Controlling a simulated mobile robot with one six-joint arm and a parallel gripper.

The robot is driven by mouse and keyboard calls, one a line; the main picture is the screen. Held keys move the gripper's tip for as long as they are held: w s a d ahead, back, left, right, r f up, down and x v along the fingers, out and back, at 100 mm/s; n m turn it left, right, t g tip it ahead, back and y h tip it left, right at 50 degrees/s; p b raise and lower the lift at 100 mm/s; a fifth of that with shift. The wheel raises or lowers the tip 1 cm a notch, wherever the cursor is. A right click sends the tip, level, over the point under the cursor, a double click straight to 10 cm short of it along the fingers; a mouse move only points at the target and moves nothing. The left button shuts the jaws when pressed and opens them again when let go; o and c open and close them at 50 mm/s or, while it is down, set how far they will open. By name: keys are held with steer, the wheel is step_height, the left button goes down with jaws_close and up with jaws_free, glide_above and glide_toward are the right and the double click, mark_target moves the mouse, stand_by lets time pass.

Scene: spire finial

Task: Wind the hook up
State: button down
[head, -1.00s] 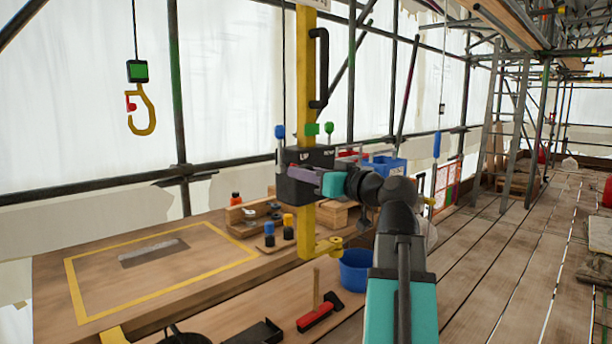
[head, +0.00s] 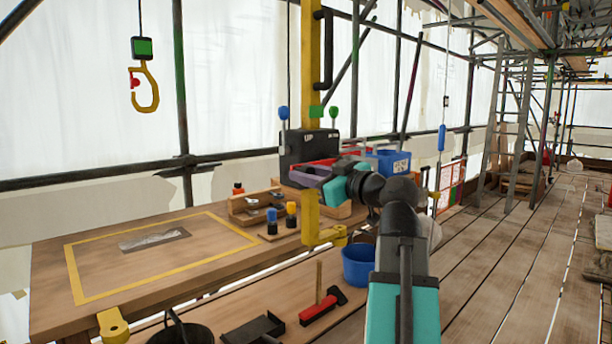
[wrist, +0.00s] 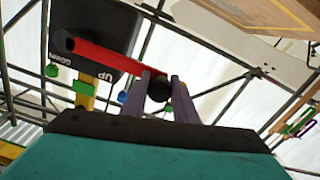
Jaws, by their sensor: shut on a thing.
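The yellow hook (head: 147,92) with a red latch hangs upright and empty below a black block with a green face (head: 143,47) at upper left. The dark winch box (head: 308,146), marked UP, is on the yellow post (head: 311,70). Its red crank arm (wrist: 105,57) ends in a black knob (wrist: 158,89), seen in the wrist view. My gripper (head: 314,179) is in front of the box's lower part; its purple fingers (wrist: 159,96) are shut around the knob.
The wooden table (head: 110,260) with a yellow outline stands below the hook. Blue-topped and yellow-topped pegs (head: 291,214) stand near the post. A blue bucket (head: 358,265) and red brush (head: 318,309) are low in front. The plank walkway (head: 500,260) at right is largely clear.

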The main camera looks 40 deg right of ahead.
steer(key=c, duration=1.9)
jaws_free()
steer(key=o, duration=0.5)
steer(key=shift+s+d, duration=0.1)
steer(key=shift+s, duration=0.1)
steer(key=shift+c, duration=0.2)
steer(key=shift+w, duration=0.1)
steer(key=s, duration=1.3)
steer(key=shift+s+d+b, duration=0.4)
steer(key=shift+d+b, duration=0.05)
